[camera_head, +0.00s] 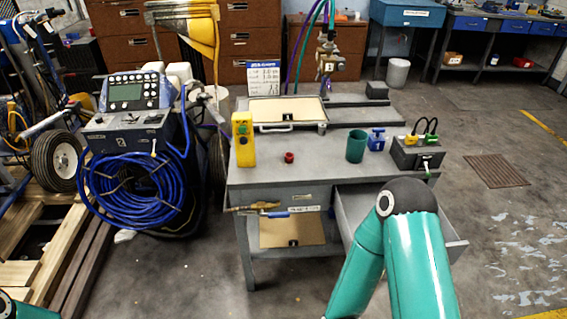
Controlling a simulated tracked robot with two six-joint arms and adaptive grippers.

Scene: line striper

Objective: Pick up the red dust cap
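The red dust cap (289,157) is a small, dark red piece sitting on the grey workbench top (325,172), left of the middle. Bare bench top surrounds it and nothing touches it. My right arm's teal links rise at the lower right, in front of the bench, and bend at a dark joint. The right gripper is not visible. Only a small teal part of my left arm shows in the bottom left corner, and its gripper is out of view.
A yellow button box (243,140) stands left of the cap. An open drawer (357,204) juts out at the front right, partly behind my arm.

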